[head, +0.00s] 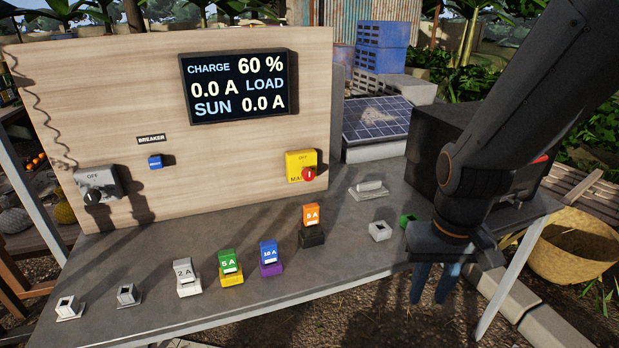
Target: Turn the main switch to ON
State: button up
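The main switch (301,168) is a yellow box with a red knob (308,175), low on the right part of the wooden panel (230,150). The word OFF shows at its top and part of MAIN below; the knob covers the rest. A pale mark on the knob looks upright. My gripper (435,284) hangs pointing down at the table's front edge, right of and nearer than the switch, well apart from it. Its two blue fingers are spaced apart with nothing seen between them.
A grey switch (98,184) and a blue breaker (155,162) are on the panel. The display (238,86) reads charge 60 %, load 0.0 A. Several fuses, including an orange one (311,216), stand on the grey table (330,265). A black box (425,150) stands right.

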aim_at(308, 174)
jog(key=z, duration=2.1)
jog(key=k, duration=0.95)
jog(key=u, duration=1.2)
jog(key=i, duration=0.5)
